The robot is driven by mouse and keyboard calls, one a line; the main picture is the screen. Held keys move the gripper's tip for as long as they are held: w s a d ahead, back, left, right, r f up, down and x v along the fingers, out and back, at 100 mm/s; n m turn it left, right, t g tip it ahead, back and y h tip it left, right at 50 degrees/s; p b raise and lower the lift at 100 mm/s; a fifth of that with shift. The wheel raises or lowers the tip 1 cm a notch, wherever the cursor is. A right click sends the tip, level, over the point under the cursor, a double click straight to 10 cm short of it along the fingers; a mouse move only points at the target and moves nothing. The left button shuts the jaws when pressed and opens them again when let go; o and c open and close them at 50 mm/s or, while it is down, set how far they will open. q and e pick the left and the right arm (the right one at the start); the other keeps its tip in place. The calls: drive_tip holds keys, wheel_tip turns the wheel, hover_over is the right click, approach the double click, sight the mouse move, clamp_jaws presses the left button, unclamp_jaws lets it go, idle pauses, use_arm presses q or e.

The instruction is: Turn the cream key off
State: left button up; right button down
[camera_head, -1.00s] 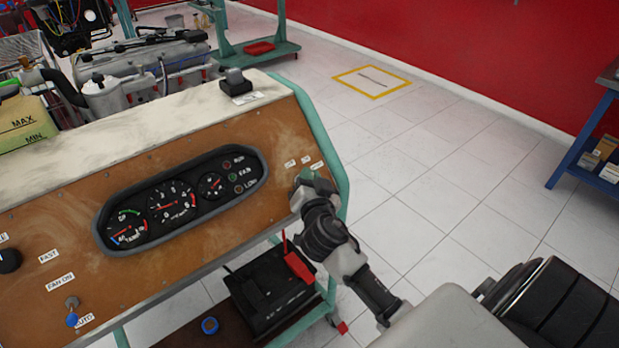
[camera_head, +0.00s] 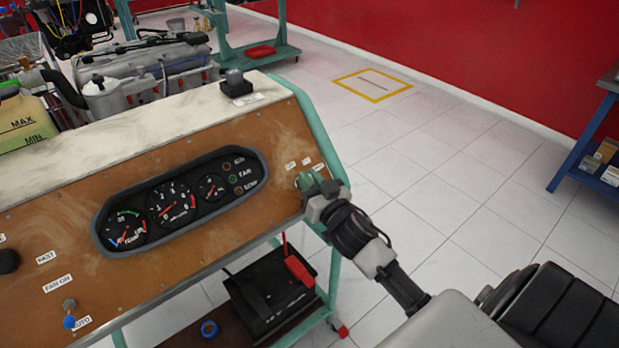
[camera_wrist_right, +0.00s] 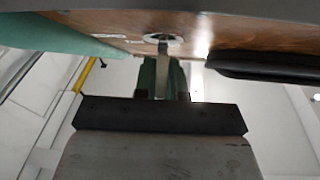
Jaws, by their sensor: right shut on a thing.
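The brown instrument panel (camera_head: 190,250) carries the key switch near its right end, under several small white labels (camera_head: 305,163). My right gripper (camera_head: 308,184) is at that switch, with its green fingertips close against the panel. In the right wrist view, the round metal lock (camera_wrist_right: 163,38) sits in the panel, and a metal key shank shows between it and my right gripper (camera_wrist_right: 164,78), which is shut on the key. The key's head is hidden by the fingers, so its cream colour cannot be seen. My left gripper is not in view.
The gauge cluster (camera_head: 182,199) is left of the switch, with its needles low and its lamps mostly dim. A toggle with a blue tip (camera_head: 70,321) is at the lower left. A black box (camera_head: 265,298) stands on the shelf below. Tiled floor is free to the right.

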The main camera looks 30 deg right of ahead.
drive_tip(key=shift+n+y+p, duration=0.3)
drive_tip(key=shift+n+y, duration=0.7)
drive_tip(key=shift+n, duration=0.3)
drive_tip(key=c, duration=1.2)
unclamp_jaws()
drive_tip(key=s+f+b, duration=0.1)
drive_tip(key=s, duration=0.9)
drive_tip(key=shift+s+d+f, duration=0.2)
drive_tip(key=shift+s+d, duration=0.15)
drive_tip(key=shift+d, duration=0.1)
